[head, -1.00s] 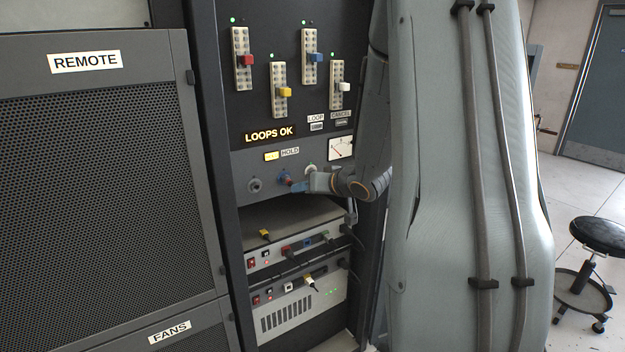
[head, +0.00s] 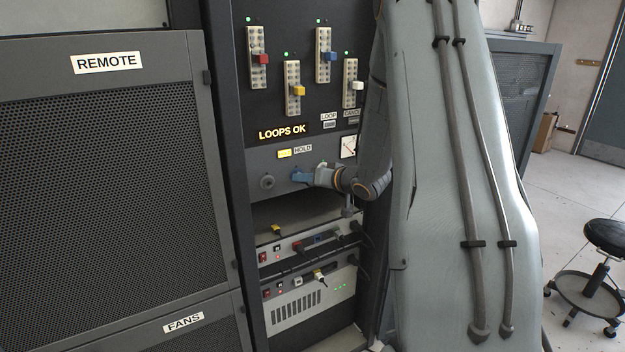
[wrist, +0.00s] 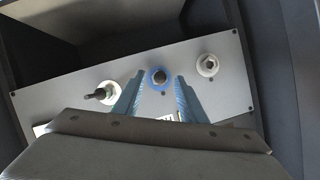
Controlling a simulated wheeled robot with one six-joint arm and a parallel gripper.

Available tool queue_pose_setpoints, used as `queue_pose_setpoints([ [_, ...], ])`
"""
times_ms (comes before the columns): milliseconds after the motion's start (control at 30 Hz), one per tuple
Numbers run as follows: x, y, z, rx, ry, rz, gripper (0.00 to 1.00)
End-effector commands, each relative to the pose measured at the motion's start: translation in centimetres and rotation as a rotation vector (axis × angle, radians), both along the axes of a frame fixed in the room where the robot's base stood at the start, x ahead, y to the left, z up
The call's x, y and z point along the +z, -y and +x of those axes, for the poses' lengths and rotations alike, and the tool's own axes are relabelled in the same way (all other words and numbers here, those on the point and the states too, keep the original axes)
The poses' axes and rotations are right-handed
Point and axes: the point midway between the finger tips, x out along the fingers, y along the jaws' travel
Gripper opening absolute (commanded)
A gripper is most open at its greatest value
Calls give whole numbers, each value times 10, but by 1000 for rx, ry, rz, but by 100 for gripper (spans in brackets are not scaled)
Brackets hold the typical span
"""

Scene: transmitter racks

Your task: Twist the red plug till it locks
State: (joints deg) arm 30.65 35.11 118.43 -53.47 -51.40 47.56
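The red plug shows in the wrist view as a small dark reddish-brown round end (wrist: 159,77) inside a blue ring (wrist: 152,86) on the grey panel. My gripper (wrist: 160,76) has its two blue fingers apart, one on each side of the plug, with a gap visible on both sides. In the head view my gripper (head: 299,175) is at the grey panel and hides the plug. Whether the fingertips reach past the plug's end is hard to tell.
In the wrist view, a dark plug in a white ring (wrist: 106,92) is to the left and a pale socket (wrist: 207,65) to the right. A yellow HOLD light (head: 284,153) is above, and rack units (head: 307,243) with cables are below.

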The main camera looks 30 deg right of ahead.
Motion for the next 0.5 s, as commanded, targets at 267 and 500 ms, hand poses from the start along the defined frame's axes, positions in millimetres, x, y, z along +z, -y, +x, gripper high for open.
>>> queue_pose_setpoints([
  [267, 0, 0, 1, 0, 0, 0, 33],
  [500, 0, 0, 1, 0, 0, 0, 0],
])
